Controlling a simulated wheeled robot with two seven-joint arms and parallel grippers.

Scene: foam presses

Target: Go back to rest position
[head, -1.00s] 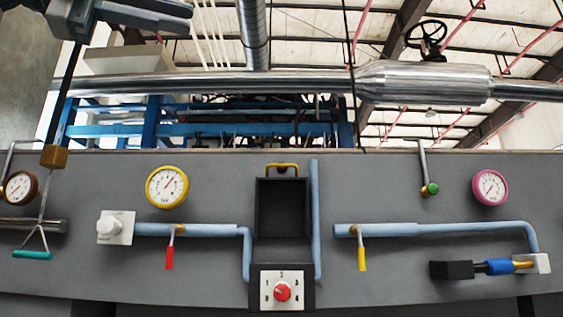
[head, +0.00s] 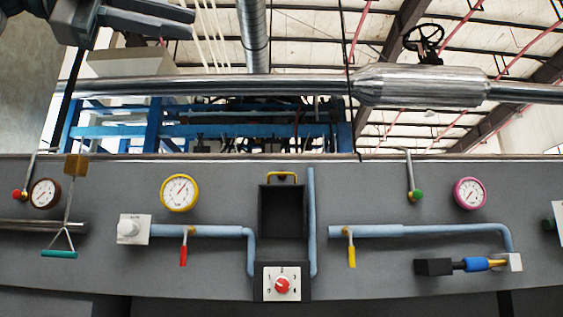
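My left gripper (head: 178,24) shows at the top left corner, high in front of the wall and ceiling. Its two dark grey fingers point right, one just above the other. Nothing shows between them, but how far apart they are is unclear from this angle. It is well clear of the grey panel (head: 380,270) below. My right gripper is out of view.
The panel carries a yellow gauge (head: 179,193), a pink gauge (head: 470,193), a red-handled valve (head: 183,254), a yellow-handled valve (head: 351,256), a red dial (head: 282,286) and a teal pull handle (head: 59,254). A silver pipe (head: 210,84) runs above it.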

